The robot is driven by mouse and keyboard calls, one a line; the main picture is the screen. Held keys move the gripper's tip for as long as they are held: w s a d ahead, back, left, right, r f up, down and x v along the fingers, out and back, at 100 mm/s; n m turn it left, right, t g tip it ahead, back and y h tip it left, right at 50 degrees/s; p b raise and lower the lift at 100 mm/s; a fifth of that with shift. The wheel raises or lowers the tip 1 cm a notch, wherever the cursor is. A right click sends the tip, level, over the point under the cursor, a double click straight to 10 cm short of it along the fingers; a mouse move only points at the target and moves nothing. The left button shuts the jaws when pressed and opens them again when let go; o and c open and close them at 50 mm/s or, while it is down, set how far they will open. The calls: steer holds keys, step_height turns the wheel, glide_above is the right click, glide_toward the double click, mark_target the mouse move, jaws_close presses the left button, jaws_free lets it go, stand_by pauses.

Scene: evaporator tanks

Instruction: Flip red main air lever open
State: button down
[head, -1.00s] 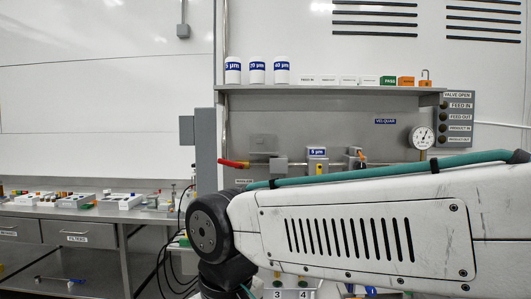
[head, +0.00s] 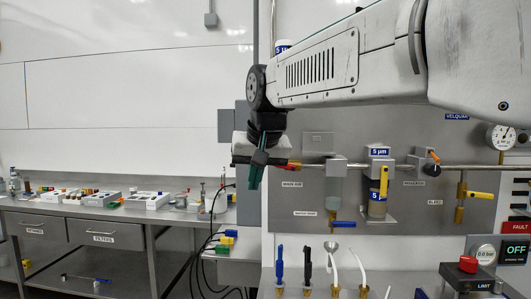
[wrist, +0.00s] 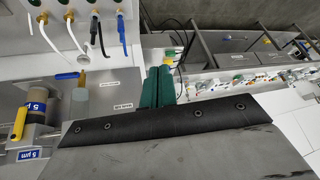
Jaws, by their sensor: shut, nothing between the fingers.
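The red main air lever (head: 283,164) shows only as a short red piece at the left end of the pipe in the head view. The rest is hidden behind my wrist, so I cannot tell its full angle. My gripper (head: 254,184) hangs downward at the panel's left edge, just left of the red piece, with green fingers together and empty. I cannot tell whether it touches the lever. In the wrist view the green fingers (wrist: 157,88) lie side by side, near the MAIN AIR label (wrist: 122,107); the lever is not seen there.
A pipe (head: 460,167) runs right, with a filter (head: 378,202) and yellow handles below. A gauge (head: 501,137) is at the right. Several hose fittings (head: 308,268) stand below the panel. A bench with trays (head: 146,200) is at the left.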

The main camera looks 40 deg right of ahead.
steer(key=w+d+r+m+t+h, duration=0.1)
steer(key=w+d+r+m+h, duration=0.15)
steer(key=d+r, duration=0.5)
steer(key=w+d+r+m+t+h, duration=0.1)
steer(key=w+d+r+m, duration=0.1)
steer(key=w+d+r, duration=0.5)
steer(key=w+d+f, duration=0.1)
steer(key=d+f, duration=0.1)
steer(key=f, duration=0.3)
steer(key=w+d+f, duration=0.2)
steer(key=d+f, duration=0.1)
steer(key=f, duration=0.3)
steer(key=shift+w+d+f, duration=0.2)
steer(key=shift+w, duration=0.05)
